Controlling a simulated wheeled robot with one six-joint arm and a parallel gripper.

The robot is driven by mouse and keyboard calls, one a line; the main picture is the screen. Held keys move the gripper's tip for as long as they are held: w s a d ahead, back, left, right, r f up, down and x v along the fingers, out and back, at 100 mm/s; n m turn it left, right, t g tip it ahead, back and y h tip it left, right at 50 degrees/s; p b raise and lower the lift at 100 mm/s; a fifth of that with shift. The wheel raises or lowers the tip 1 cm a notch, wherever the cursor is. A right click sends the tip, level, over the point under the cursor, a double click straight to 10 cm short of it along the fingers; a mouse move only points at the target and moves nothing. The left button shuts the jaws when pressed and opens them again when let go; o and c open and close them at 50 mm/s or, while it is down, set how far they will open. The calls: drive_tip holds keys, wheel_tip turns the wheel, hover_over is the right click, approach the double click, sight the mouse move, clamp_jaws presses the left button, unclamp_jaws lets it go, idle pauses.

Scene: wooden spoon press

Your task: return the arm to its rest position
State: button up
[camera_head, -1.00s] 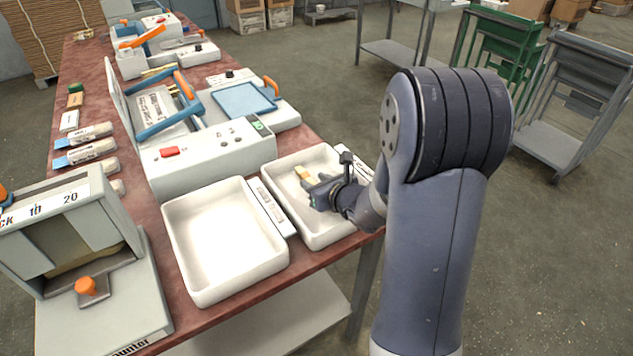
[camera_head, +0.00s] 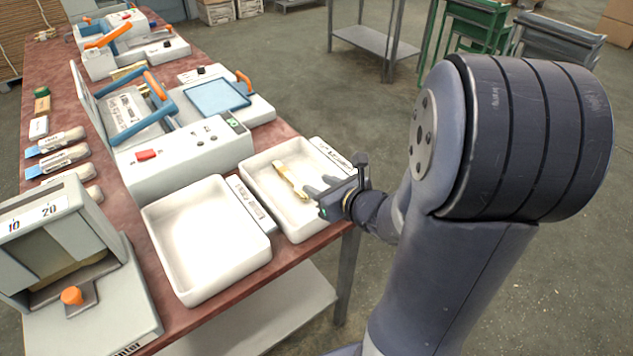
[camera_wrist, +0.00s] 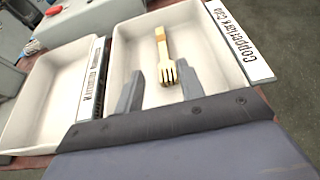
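My gripper (camera_head: 318,191) is at the front edge of the right white tray (camera_head: 257,166), its fingers pointing in over the tray. My arm fills the right side of the head view.
An empty white tray (camera_head: 205,240) stands left of the right tray. A grey press-like device (camera_head: 60,250) with an orange knob is at the front left. White machines (camera_head: 185,155) stand behind the trays.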

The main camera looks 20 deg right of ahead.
sight(287, 173)
drive_tip(key=x, duration=0.4)
drive_tip(key=b+x, duration=0.1)
drive_tip(key=x, duration=0.7)
drive_tip(key=shift+f+b, duration=0.35)
drive_tip(key=shift+b, duration=0.05)
drive_tip(key=shift+w+f+b, duration=0.1)
drive_tip(key=shift+f+b, duration=0.3)
drive_tip(key=shift+b, duration=0.2)
drive_tip(key=shift+r+p, duration=0.25)
drive_tip(key=shift+p, duration=0.05)
drive_tip(key=shift+f, duration=0.1)
